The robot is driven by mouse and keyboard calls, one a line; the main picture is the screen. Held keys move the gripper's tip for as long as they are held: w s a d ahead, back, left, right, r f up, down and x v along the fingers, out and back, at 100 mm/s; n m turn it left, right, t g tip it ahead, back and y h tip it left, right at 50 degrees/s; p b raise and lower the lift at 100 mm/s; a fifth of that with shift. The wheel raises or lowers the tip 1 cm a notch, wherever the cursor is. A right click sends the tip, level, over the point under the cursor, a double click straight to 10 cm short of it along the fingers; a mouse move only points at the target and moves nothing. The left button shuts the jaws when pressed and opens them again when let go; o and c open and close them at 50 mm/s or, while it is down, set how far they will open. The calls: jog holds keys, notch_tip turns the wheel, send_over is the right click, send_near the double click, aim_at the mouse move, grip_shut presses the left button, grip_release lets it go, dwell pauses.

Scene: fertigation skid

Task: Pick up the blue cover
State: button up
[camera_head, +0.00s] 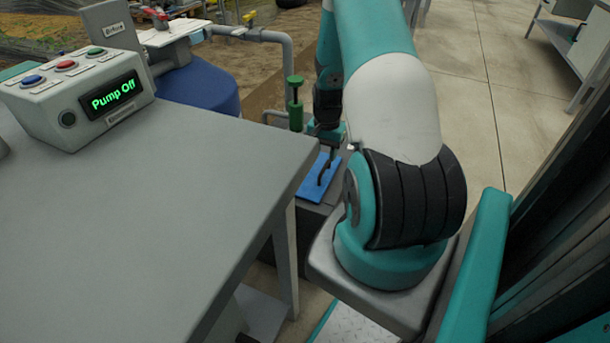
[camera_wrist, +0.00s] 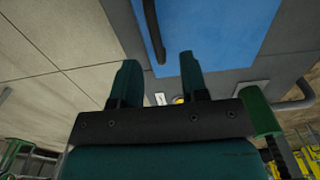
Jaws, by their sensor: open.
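The blue cover (camera_head: 319,178) is a flat blue panel with a dark raised handle (camera_head: 325,171), lying on a dark grey box (camera_head: 312,217) beyond the table's right end. In the wrist view the blue cover (camera_wrist: 215,35) fills the top right, and its dark handle (camera_wrist: 153,28) runs along its left side. My gripper (camera_wrist: 158,75) is open, with its two green fingers apart and nothing between them. The handle lies ahead of the fingertips, apart from them. In the head view my arm hides part of the box, and my gripper is small near the cover.
A grey table (camera_head: 150,210) fills the left, with a control box (camera_head: 85,95) reading "Pump Off". A green valve (camera_head: 295,105) on grey piping and a blue tank (camera_head: 200,82) stand behind it. Open concrete floor (camera_head: 490,100) lies to the right.

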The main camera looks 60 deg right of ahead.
aim_at(325, 166)
jog(key=f+b, duration=0.1)
jog(key=f, duration=0.2)
jog(key=f+b, duration=0.1)
jog(key=f, duration=0.2)
jog(key=shift+s+a, duration=0.2)
grip_shut()
